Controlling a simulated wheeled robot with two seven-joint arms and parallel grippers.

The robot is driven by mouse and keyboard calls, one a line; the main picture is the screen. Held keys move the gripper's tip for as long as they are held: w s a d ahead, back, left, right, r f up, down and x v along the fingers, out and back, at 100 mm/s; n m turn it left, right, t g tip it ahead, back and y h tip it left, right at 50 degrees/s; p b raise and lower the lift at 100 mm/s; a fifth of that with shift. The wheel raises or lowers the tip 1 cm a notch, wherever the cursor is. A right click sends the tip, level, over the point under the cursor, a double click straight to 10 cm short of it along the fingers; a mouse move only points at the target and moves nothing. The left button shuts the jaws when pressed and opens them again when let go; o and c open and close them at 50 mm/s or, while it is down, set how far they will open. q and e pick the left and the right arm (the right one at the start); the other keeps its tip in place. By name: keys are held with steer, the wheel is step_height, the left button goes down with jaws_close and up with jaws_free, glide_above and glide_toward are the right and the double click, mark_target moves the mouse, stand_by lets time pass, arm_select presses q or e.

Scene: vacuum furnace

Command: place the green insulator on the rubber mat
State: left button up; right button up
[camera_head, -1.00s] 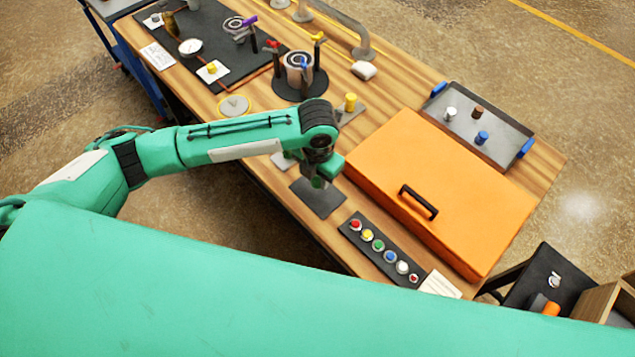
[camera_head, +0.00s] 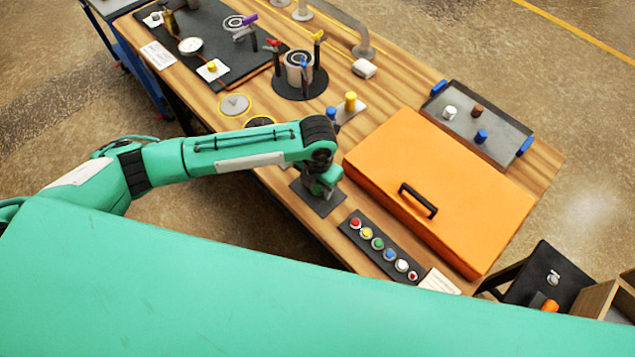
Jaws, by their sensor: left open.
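The rubber mat is most likely the dark square (camera_head: 318,207) on the table's near edge, partly covered by my left gripper. My left gripper (camera_head: 323,192) is open, pointing down just above or at this mat. I cannot make out the green insulator for certain; the gripper is green too, and the spot beneath it is hidden. My right gripper is not in view.
An orange case (camera_head: 440,185) stands right of the mat. A strip of coloured buttons (camera_head: 378,246) lies in front. A pale holder (camera_head: 343,113) with blue and yellow pieces stands behind my arm. A grey tray (camera_head: 500,145) holds small cylinders.

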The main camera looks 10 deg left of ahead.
arm_select(q)
steer(key=shift+r, duration=0.1)
step_height(320, 180, up, 12)
steer(key=b, duration=0.2)
steer(key=shift+d, duration=0.1)
stand_by(0.6)
